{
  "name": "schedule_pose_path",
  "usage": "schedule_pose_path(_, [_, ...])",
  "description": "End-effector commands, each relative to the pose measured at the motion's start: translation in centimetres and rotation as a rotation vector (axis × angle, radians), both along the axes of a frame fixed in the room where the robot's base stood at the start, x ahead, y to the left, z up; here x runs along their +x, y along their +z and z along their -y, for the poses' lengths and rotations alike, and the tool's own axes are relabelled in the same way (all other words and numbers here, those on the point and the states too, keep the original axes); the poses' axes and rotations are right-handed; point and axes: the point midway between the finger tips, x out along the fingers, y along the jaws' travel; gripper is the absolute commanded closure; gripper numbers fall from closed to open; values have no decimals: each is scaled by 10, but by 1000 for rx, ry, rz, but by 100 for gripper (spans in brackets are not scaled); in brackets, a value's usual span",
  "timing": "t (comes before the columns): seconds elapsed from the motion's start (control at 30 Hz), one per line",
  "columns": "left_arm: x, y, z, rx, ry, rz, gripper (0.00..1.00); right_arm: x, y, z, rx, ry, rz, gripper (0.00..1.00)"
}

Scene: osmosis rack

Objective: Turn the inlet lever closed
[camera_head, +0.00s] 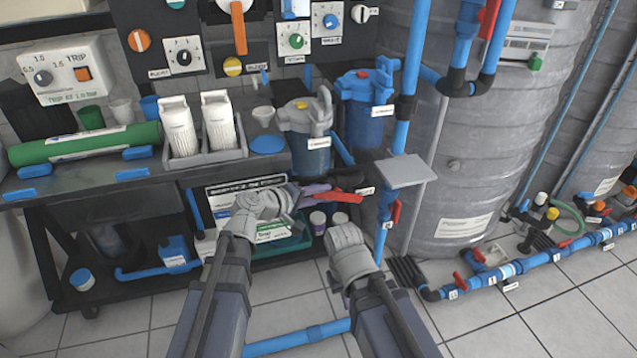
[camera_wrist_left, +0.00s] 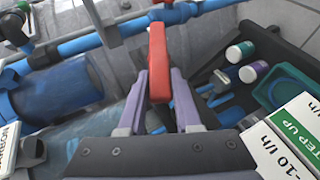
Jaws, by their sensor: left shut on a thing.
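The red lever (camera_head: 336,197) I take for the inlet lever extends leftward toward the vertical blue pipe's left side in the head view. A small white label, too small to read surely, sits near its right end. In the left wrist view the red lever (camera_wrist_left: 158,65) stands upright in the picture, its near end between two purple fingers. My left gripper (camera_head: 312,195) is shut on it; its fingers also show in the left wrist view (camera_wrist_left: 159,98). The lever's pivot is not clear. My right arm shows at lower centre, but no right fingers are visible.
The blue pipe (camera_head: 385,203) with another red handle (camera_head: 397,212) stands just right.

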Motion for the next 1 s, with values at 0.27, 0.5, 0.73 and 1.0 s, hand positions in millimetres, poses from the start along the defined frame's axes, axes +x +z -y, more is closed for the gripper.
schedule_pose_path(0.27, [1, 12, 4, 139, -2, -45, 100, 0, 38, 1, -2, 0, 0, 100])
schedule_pose_path(0.5, [1, 11, 5, 194, -1, -64, 100, 0, 48, 1, -4, -3, 0, 100])
schedule_pose_path(0.73, [1, 10, 5, 206, -1, -67, 100, 0, 48, 1, -5, -4, 0, 100])
schedule_pose_path(1.0, [1, 10, 5, 205, -1, -68, 63, 0, 48, 1, -5, -4, 0, 100])
